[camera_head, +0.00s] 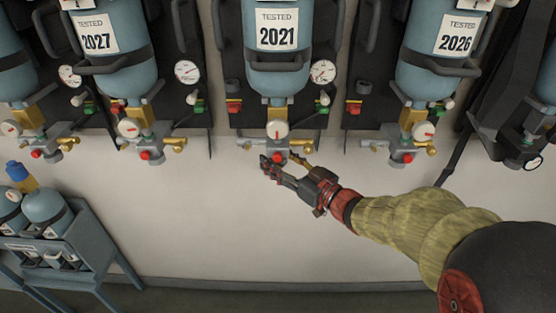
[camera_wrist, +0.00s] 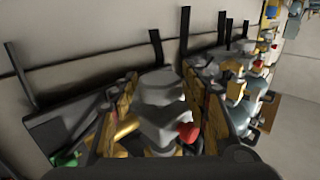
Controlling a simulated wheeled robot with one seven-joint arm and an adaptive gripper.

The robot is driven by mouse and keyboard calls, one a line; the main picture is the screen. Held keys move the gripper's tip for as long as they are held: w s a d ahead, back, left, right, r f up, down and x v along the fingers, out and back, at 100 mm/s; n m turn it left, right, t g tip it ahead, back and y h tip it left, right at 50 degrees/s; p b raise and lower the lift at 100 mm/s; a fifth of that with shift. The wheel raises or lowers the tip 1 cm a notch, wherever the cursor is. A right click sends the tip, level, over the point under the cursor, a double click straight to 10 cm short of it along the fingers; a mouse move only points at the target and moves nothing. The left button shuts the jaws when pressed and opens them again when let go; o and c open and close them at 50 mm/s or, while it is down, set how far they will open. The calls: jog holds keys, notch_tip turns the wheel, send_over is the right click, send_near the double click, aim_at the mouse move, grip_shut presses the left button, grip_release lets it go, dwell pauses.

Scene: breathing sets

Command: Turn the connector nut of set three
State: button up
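The middle breathing set is a blue cylinder (camera_head: 279,75) with a label reading TESTED 2021. No set number is legible, so I cannot tell by marking whether it is set three. Below its gauge hangs a grey connector block (camera_head: 262,144) with a red knob (camera_head: 278,159). My gripper (camera_head: 280,164) is at this block's underside, reaching from the lower right. In the wrist view, the stepped grey connector (camera_wrist: 163,112) stands between my spread fingers (camera_wrist: 160,95), with the red knob (camera_wrist: 187,131) beside it. The fingers look open; contact with the connector is unclear.
Similar sets labelled 2027 (camera_head: 97,42) and 2026 (camera_head: 456,40) hang to either side, their valves at about the same height. A blue rack (camera_head: 85,250) with small cylinders stands at lower left. The wall (camera_head: 210,225) below the sets is clear.

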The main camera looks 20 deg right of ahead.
jog(key=c, duration=0.8)
jog(key=shift+m+h+b, duration=0.3)
jog(key=shift+h+b, duration=0.1)
